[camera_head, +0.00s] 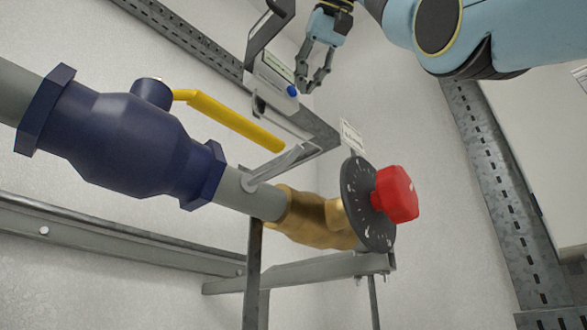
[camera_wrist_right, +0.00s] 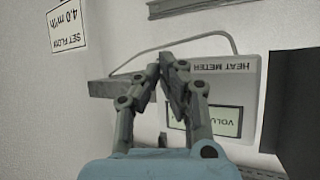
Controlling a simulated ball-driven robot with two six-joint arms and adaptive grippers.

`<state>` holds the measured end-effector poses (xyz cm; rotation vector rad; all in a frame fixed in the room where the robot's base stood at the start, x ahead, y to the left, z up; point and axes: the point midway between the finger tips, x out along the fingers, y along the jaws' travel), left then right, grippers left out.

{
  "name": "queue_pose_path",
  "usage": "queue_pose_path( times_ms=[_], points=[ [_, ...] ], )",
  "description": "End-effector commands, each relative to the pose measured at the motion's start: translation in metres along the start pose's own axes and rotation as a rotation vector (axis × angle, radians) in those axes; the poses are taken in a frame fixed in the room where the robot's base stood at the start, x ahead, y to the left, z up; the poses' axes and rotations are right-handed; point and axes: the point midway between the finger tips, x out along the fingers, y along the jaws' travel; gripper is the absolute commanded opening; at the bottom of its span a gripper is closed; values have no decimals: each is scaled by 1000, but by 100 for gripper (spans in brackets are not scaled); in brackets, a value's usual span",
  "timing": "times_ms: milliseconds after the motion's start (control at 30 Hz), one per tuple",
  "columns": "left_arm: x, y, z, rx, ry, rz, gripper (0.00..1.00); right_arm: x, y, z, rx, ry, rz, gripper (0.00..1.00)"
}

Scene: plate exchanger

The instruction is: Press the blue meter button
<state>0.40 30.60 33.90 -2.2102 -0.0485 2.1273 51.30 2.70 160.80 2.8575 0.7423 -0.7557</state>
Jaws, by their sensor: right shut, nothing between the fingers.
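The blue button (camera_head: 292,90) sits on the lower right of the light grey heat meter (camera_head: 271,75), at the top middle of the head view. My right gripper (camera_head: 306,88) is just right of the button, with its fingertips together and nothing between them. I cannot tell whether a fingertip touches the button. In the right wrist view the meter (camera_wrist_right: 234,80) shows upside down with a "HEAT METER" label and a greenish display. The right gripper's fingertips (camera_wrist_right: 171,63) overlap the meter's left edge there, and the button is hidden. My left gripper is not in view.
A dark blue valve (camera_head: 125,140) with a yellow lever (camera_head: 235,122) is on the pipe below the meter. A red knob (camera_head: 396,194) on a black dial stands lower right. Grey metal rails (camera_head: 310,130) surround the meter. A "SET FLOW" tag (camera_wrist_right: 66,25) shows at left.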

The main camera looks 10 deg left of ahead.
Motion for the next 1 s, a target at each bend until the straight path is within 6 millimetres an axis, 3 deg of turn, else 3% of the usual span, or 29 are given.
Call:
queue_pose_path(
  times_ms=[1000],
  points=[
    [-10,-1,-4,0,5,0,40,9,-6,-6,-1,0,0,0]
  ],
)
